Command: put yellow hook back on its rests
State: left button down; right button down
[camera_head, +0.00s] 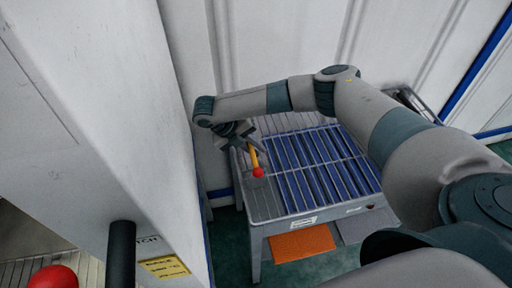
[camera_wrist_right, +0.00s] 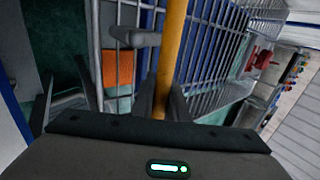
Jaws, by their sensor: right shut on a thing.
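The yellow hook (camera_head: 254,160) shows as a thin yellow rod with a red ball at its lower end. My right gripper (camera_head: 241,136) is shut on it, above the left part of a grey table. In the right wrist view the yellow rod (camera_wrist_right: 174,42) runs upward out of the picture from between the fingers of my right gripper (camera_wrist_right: 158,85). The hook's far end is out of that view. I cannot make out the rests. My left gripper is not in view.
The grey table (camera_head: 262,207) has blue slats under metal bars and an orange panel (camera_head: 301,243) below its front edge. A tall white cabinet (camera_head: 110,110) stands close on the left. A white wall is behind. A red ball (camera_head: 54,278) and black cylinder (camera_head: 121,255) show bottom left.

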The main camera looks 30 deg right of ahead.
aim_at(248, 143)
jog(key=shift+f, duration=0.3)
jog(key=c, duration=1.7)
grip_release()
jog(key=shift+c, duration=0.2)
jog(key=shift+r, duration=0.1)
jog(key=shift+r, duration=0.6)
jog(key=shift+w+a+r+b, duration=0.1)
jog(key=shift+a+r+b, duration=0.05)
jog(key=shift+a+b, duration=0.15)
jog(key=b+v, duration=0.2)
jog(key=v, duration=0.3)
jog(key=shift+a+r, duration=0.2)
jog(key=shift+r, duration=0.15)
jog(key=shift+a+r, duration=0.15)
jog(key=shift+r, duration=0.3)
jog(key=shift+w, duration=0.1)
